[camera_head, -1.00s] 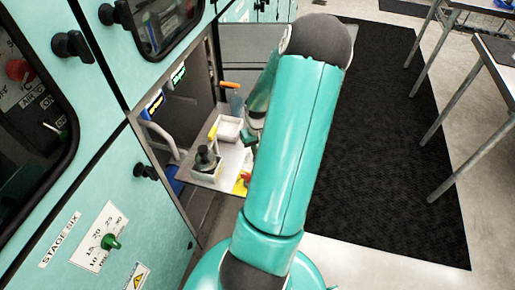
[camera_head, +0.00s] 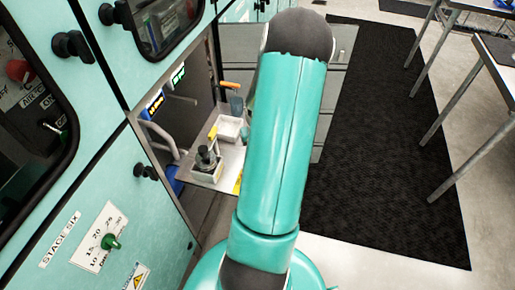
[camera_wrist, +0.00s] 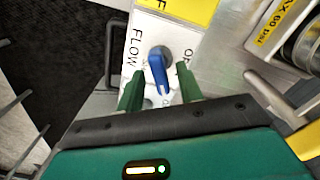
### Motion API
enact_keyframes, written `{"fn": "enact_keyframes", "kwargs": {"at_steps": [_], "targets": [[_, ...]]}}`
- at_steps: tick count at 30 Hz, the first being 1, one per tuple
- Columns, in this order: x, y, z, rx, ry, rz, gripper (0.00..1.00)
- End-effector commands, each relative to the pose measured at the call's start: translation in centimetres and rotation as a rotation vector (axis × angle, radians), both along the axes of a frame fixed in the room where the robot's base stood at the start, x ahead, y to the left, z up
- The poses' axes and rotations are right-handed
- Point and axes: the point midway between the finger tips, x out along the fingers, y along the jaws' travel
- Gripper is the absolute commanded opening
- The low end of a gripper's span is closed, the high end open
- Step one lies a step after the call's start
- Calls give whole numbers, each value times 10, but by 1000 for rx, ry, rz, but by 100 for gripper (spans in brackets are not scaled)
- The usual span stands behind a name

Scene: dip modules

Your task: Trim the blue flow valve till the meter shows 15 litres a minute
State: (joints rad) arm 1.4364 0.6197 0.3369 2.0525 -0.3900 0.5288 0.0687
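The blue flow valve (camera_wrist: 157,70) shows in the wrist view on a white plate (camera_wrist: 138,24) marked FLOW. Its blue lever points toward my gripper. My gripper (camera_wrist: 160,86) is open, with one green finger to each side of the lever's near end. I see a gap on both sides, and cannot tell whether either finger touches. In the head view my arm hides the gripper and the valve.
A shelf (camera_head: 229,178) in the bay holds a white tray (camera_head: 229,129) and a dark-knobbed device (camera_head: 206,160). A green STAGE SIX knob (camera_head: 110,242) is on the left cabinet. In the wrist view a metal cylinder (camera_wrist: 303,45) stands close at right. Black matting (camera_head: 375,150) is clear.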

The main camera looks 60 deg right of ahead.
Motion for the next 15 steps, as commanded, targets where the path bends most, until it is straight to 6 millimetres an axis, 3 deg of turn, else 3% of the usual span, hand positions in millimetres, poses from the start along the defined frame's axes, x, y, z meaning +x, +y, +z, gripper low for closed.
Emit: {"fn": "enact_keyframes", "kwargs": {"at_steps": [7, 15], "targets": [[0, -1, 14, -2, 1, 0, 36], [0, -1, 70, -6, 0, -2, 36]]}}
